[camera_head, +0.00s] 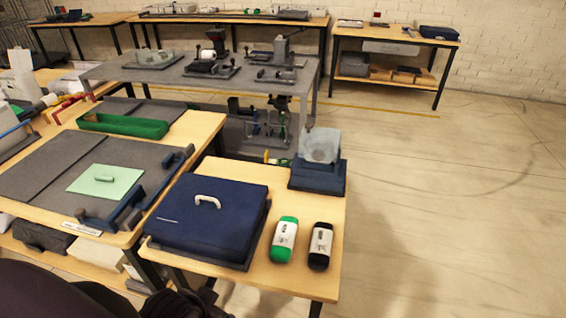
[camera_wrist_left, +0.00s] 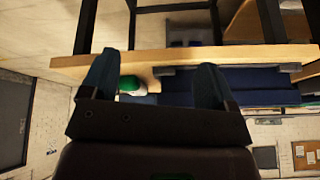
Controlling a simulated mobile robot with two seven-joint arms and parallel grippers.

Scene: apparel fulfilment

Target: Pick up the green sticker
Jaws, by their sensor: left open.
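A flat, pale green square (camera_head: 105,179) lies on the grey mat of the left worktable in the head view. It has a small light handle-like piece on top, and it is the only thing here that looks like a green sticker. My left gripper (camera_wrist_left: 155,82) is open in the left wrist view, with its two dark blue fingers spread and nothing held between them. A green-topped white bottle (camera_wrist_left: 130,85) shows beyond the fingers. Dark parts of my arm show at the bottom of the head view. My right gripper is not in view.
A blue-grey rail (camera_head: 128,207) borders the mat. A green tray (camera_head: 122,126) lies behind. Floor on the right is clear.

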